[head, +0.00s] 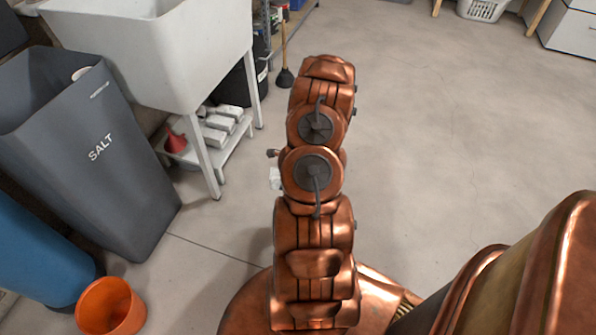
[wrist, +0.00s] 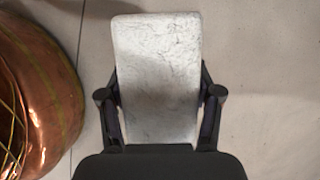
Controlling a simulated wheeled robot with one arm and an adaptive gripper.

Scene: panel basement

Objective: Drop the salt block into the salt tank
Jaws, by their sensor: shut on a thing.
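The salt tank (head: 112,195) is a tall grey bin marked SALT at the left of the head view. Its top is open and dark inside; a small white round thing shows at its inner edge. My gripper (wrist: 160,95) is shut on the salt block (wrist: 157,50), a pale, rough-faced slab held between both fingers in the wrist view. In the head view my copper arm hides most of the gripper; a small pale patch left of the arm may be the block. The block is low, apart from the tank and to its right.
A white sink (head: 165,50) stands behind the tank. A shelf under it holds several white blocks (head: 222,128) and a red funnel (head: 176,141). A blue cylinder (head: 35,255) and an orange bucket (head: 110,306) stand in front of the tank. A plunger (head: 285,77) stands behind. The right floor is clear.

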